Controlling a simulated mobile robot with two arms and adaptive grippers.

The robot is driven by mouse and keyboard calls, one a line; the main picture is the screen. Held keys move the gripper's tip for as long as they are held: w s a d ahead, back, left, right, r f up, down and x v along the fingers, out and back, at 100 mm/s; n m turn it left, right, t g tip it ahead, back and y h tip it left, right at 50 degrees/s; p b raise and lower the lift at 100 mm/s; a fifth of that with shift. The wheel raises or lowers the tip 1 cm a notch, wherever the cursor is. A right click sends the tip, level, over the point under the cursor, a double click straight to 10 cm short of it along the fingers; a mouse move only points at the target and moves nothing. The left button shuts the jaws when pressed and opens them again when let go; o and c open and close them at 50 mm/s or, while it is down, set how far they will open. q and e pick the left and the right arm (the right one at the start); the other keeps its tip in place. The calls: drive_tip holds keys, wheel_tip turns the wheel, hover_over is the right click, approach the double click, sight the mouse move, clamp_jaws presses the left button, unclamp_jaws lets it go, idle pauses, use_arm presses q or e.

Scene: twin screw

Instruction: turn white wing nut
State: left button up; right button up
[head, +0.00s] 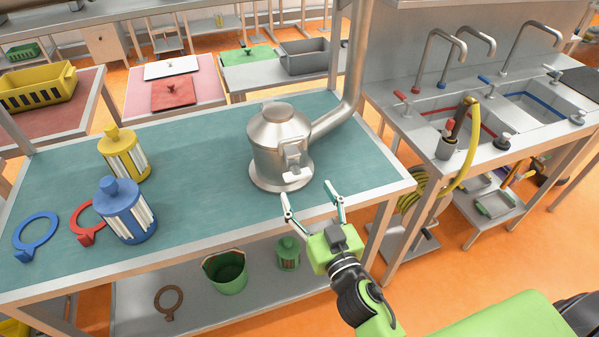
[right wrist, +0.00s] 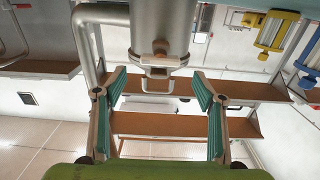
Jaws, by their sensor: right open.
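A grey metal vessel (head: 278,142) with a lid and a side pipe stands on the teal-topped table. A small pale piece that looks like the white wing nut (head: 291,176) sits low on its front, below a metal bracket. My right gripper (head: 307,191) is open, with its fingertips just in front of the vessel and nothing between them in the head view. In the right wrist view, the vessel (right wrist: 160,28) is at the top, and a pale loop-shaped fitting (right wrist: 157,74) shows between the spread fingers (right wrist: 158,80). I cannot tell contact. My left gripper is not in view.
A blue lantern-like canister (head: 122,209) and a yellow one (head: 124,155) stand left on the table, near a blue ring (head: 36,236) and a red ring (head: 88,222). A sink unit (head: 495,105) stands at the right. The table between canisters and vessel is clear.

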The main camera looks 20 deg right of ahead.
sight(299, 178)
drive_tip(key=w+p, duration=0.1)
drive_tip(key=w, duration=0.5)
drive_tip(key=shift+w+a, duration=0.1)
drive_tip(key=c, duration=1.1)
